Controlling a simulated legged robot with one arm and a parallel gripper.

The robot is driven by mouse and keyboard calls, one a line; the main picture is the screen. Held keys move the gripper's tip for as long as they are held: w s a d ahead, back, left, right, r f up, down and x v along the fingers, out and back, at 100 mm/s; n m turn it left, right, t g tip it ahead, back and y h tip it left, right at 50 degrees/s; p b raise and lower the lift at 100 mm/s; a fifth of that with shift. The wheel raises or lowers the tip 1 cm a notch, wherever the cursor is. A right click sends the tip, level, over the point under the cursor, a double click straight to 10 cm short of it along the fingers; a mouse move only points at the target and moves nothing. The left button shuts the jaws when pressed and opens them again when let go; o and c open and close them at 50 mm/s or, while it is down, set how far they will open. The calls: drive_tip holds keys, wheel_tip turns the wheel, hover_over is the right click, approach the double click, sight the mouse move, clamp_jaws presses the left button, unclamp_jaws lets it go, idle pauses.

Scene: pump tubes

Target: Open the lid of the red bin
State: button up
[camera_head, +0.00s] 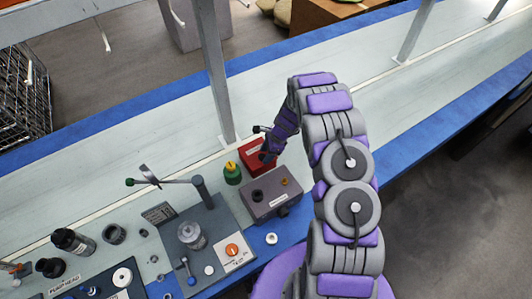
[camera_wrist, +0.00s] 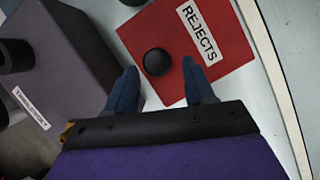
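The red bin (camera_head: 252,153) stands on the table behind a grey box. In the wrist view its red lid (camera_wrist: 222,38) carries a white label reading "REJECTS" and a round black knob (camera_wrist: 157,62). The lid looks closed. My gripper (camera_wrist: 160,75) is open, with its two blue fingers pointing at the lid, one on each side of the knob. I cannot tell whether the fingers touch the knob. In the head view my gripper (camera_head: 268,152) is at the bin and hides part of its lid.
The grey box (camera_head: 270,200) with a black and an orange knob stands close in front of the bin. A green bottle with a yellow top (camera_head: 232,173) is just left of the bin. A grey post (camera_head: 214,70) rises behind. The table to the right is clear.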

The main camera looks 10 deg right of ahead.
drive_tip(key=shift+c, duration=0.7)
drive_tip(key=shift+a, duration=0.8)
drive_tip(key=c, duration=0.4)
drive_tip(key=shift+d, duration=0.15)
clamp_jaws()
drive_tip(key=shift+d, duration=0.1)
